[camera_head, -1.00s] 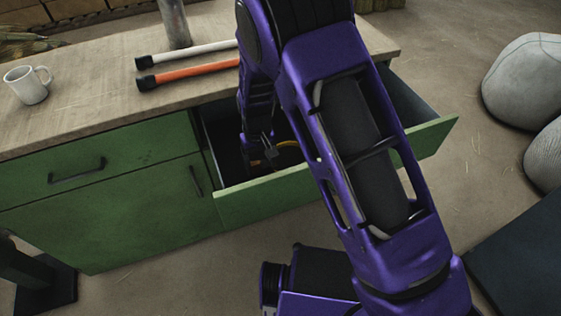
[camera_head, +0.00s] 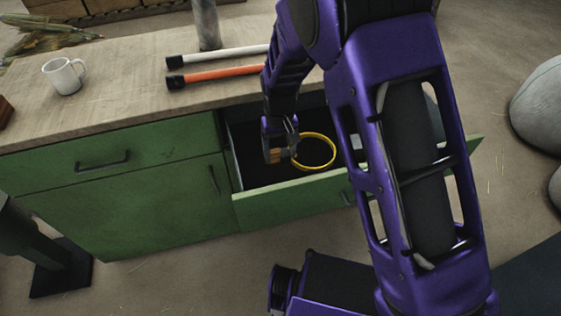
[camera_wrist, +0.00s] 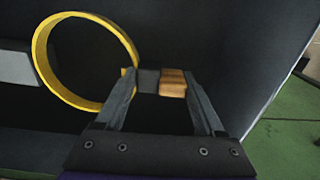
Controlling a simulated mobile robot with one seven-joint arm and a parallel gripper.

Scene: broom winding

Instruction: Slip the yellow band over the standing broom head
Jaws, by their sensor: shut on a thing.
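The yellow band (camera_head: 331,138) is a thin round ring. My gripper (camera_head: 281,154) is shut on a small grey and wood-coloured tab (camera_wrist: 173,82) at the ring's side, and the ring sticks out to the right of the fingers. In the wrist view the yellow band (camera_wrist: 42,62) stands to the left of my gripper (camera_wrist: 160,83). The band and gripper show over the opening of the pulled-out drawer; their exact height is hard to tell. I cannot make out a standing broom head in these views.
The green drawer's front (camera_head: 290,202) lies close below the band. On the counter (camera_head: 110,115) are an orange rod (camera_head: 215,75), a white rod (camera_head: 225,54), a mug (camera_head: 63,77) and a grey post (camera_head: 207,25). Straw bundles (camera_head: 45,40) lie at the back left.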

